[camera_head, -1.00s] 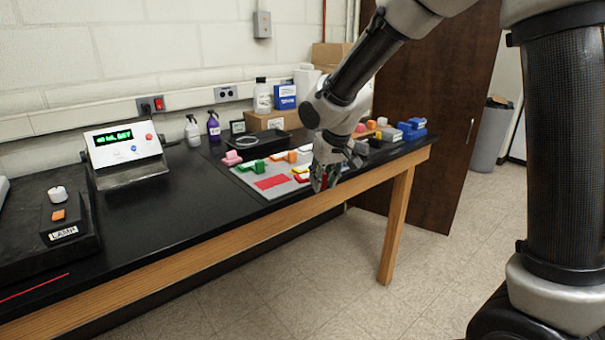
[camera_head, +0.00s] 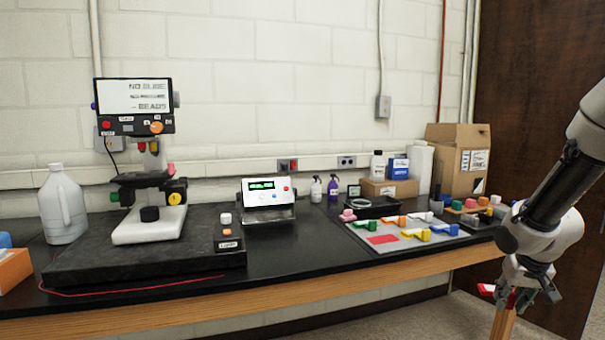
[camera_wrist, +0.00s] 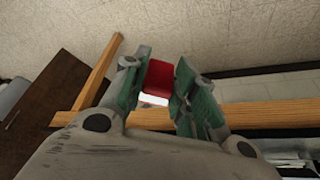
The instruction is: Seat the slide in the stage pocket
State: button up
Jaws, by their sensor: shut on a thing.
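My gripper (camera_head: 512,296) is shut on a small red piece with a white part, which I take to be the slide (camera_head: 487,289). It is at the right of the head view, in front of the bench's front edge. In the wrist view the slide's red block (camera_wrist: 158,78) sits between the green-padded fingertips (camera_wrist: 160,88), with a little white showing below it. The microscope (camera_head: 150,228) stands far to the left on the bench, with its dark stage (camera_head: 140,180) above a white base. The stage pocket is too small to make out.
A grey mat (camera_head: 368,226) with a red patch and several coloured holders lies on the bench. A readout box (camera_head: 268,201) and a lamp control (camera_head: 227,240) stand between mat and microscope. A white jug (camera_head: 62,208) is at far left. The wooden bench edge (camera_head: 300,287) runs in front.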

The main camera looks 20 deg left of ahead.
aim_at(142, 176)
jog(key=k+u, duration=0.1)
jog(key=u, duration=1.4)
jog(key=l+u, duration=0.2)
jog(key=l, duration=0.3)
jog(key=k+l+u, duration=0.1)
jog(key=l+u, duration=0.15)
jog(key=l, duration=0.25)
jog(key=k+l+u, duration=0.2)
jog(key=l, duration=0.25)
jog(key=i, duration=0.05)
